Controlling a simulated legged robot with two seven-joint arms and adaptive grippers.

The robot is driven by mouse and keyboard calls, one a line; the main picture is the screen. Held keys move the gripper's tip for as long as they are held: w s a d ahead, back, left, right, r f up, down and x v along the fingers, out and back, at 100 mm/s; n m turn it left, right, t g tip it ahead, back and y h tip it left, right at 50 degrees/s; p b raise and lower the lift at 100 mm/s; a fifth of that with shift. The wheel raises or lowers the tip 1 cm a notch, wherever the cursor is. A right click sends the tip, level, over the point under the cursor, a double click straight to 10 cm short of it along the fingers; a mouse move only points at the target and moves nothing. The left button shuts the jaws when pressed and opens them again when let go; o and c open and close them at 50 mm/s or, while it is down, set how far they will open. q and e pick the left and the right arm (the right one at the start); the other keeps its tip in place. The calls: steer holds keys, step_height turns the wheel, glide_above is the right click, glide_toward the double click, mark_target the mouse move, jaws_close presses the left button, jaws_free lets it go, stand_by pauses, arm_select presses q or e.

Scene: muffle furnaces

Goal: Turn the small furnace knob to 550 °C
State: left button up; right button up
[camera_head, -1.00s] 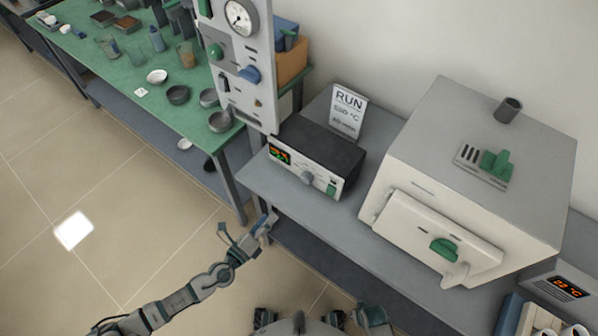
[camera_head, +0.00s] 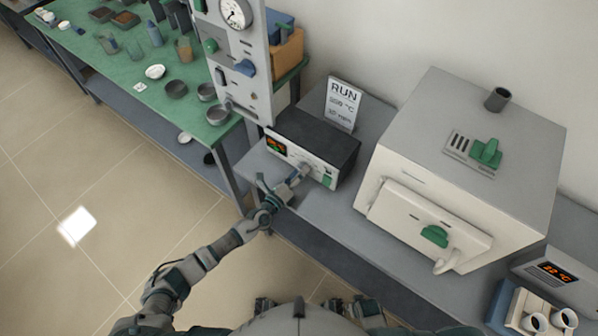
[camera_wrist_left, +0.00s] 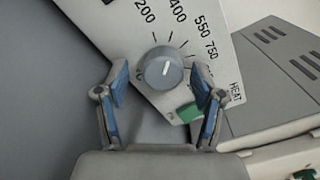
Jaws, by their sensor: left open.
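The small furnace knob (camera_wrist_left: 163,70) is a round grey dial with a white pointer line, on a pale panel (camera_wrist_left: 235,88) marked 200, 400, 550 and 750. The pointer aims up and slightly right, roughly toward the 400 tick and left of 550. My left gripper (camera_wrist_left: 160,82) is open, its blue-padded fingers on either side of the knob's lower part with visible gaps. In the head view my left gripper (camera_head: 297,178) is at the front of the black-topped control box (camera_head: 318,142) and partly hides the knob. My right gripper is not in view.
A sign reading RUN (camera_head: 343,104) stands behind the box. A large pale furnace (camera_head: 480,130) with a green door handle is to the right. A gauge panel (camera_head: 236,80) rises at the left. A green switch (camera_wrist_left: 189,112) sits below the knob, close to the right finger.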

arm_select(q)
steer(key=shift+w+d, duration=0.15)
steer(key=shift+d, duration=0.3)
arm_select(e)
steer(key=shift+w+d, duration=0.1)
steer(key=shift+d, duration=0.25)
arm_select(q)
steer(key=shift+a, duration=0.5)
steer(key=c, duration=1.1)
steer(key=shift+c, duration=0.2)
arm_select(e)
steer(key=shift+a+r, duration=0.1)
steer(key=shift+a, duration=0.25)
arm_select(q)
steer(key=shift+d, duration=0.15)
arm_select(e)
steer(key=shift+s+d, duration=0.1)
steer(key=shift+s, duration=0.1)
arm_select(q)
steer(key=shift+m, duration=0.5)
steer(key=shift+m+b, duration=0.3)
steer(key=shift+m, duration=2)
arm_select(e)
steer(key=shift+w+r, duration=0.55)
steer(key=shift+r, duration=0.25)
arm_select(q)
steer(key=shift+f, duration=0.1)
